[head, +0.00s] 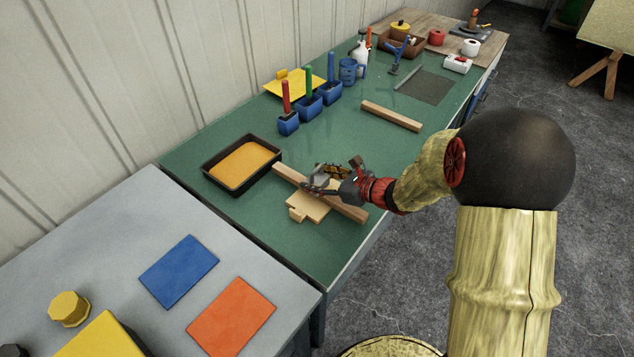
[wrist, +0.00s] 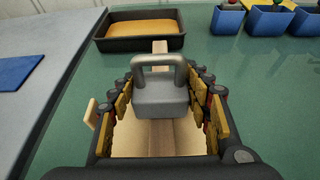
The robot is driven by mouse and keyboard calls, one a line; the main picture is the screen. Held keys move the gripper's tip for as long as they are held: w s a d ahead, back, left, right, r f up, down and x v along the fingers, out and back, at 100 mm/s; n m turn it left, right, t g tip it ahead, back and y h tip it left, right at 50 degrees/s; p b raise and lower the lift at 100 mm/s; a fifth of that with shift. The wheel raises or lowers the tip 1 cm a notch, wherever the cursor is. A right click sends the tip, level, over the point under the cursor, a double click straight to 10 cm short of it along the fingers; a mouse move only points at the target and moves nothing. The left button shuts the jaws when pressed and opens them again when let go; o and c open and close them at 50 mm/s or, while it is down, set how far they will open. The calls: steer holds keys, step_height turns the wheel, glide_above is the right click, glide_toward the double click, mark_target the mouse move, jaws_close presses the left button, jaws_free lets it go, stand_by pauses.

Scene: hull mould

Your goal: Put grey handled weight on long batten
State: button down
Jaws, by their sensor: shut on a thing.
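The grey handled weight (wrist: 160,98) is upright between the fingers of my gripper (wrist: 166,84), which is shut on it. In the head view the weight (head: 318,178) is partly hidden by my gripper (head: 329,181). A long wooden batten (head: 348,208) lies across a pale wooden block (head: 308,207) on the green bench. In the wrist view the batten (wrist: 161,140) runs under the weight, with its far end showing beyond. The weight is over the batten's middle; I cannot tell whether it touches it.
A black tray with orange filling (head: 242,163) stands close to the batten's far end. Another wooden batten (head: 391,116) lies farther back. Blue bins (head: 310,107) with coloured handles stand along the wall side. The green bench (head: 350,150) is clear between the two battens.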

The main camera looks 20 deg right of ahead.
steer(key=shift+w, duration=0.1)
steer(key=shift+f, duration=0.1)
steer(key=c, duration=0.9)
jaws_free()
steer(key=shift+f, duration=0.1)
